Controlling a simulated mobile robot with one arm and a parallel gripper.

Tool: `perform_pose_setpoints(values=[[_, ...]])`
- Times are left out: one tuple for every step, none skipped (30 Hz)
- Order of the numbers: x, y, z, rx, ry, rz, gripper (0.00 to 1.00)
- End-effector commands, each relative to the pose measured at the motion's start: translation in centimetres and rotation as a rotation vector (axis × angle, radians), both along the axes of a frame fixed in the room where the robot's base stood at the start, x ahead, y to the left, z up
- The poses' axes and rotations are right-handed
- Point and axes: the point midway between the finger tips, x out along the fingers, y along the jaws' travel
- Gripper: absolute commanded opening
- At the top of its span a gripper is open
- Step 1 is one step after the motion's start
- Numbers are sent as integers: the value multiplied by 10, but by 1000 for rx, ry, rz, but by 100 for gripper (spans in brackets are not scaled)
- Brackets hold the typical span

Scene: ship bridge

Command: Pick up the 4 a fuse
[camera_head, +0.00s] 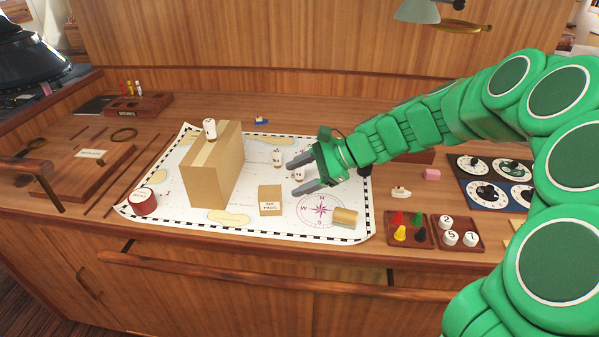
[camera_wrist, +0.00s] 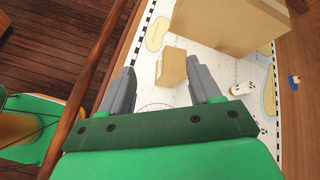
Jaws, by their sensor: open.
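A third (camera_head: 210,129) stands on the tall cardboard box. The lettering is too small to tell surely which is 4 A. My gripper (camera_head: 293,177) is open and empty above the chart. In the wrist view, a white cylinder (camera_wrist: 241,89) lies outside the right finger, and dark lettering shows near the gripper's right edge, mostly hidden.
The tall cardboard box (camera_head: 222,172) stands left of my gripper. A small labelled box (camera_head: 270,200) is close below the fingers.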

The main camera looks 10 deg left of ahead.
Motion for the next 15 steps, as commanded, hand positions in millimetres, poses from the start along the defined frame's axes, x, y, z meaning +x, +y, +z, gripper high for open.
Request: perform_pose_setpoints(values=[[13,1,-6,21,31,-36,63],[21,2,-9,34,52,-60,63],[32,2,-13,49,76,-93,63],[40,2,-16,62,94,-117,63],[48,2,-18,75,111,-141,63],[59,1,-23,90,138,-175,63],[66,0,-27,103,158,-199,63],[74,-1,-31,115,179,-224,63],[84,-2,-37,129,205,-255,63],[91,-3,-40,140,225,-279,63],[98,-4,-45,150,244,-302,63],[107,-6,-51,164,271,-334,63],[114,-9,-56,174,289,-358,63],[121,-11,-61,182,305,-380,63],[129,-13,-65,192,325,-408,63]])
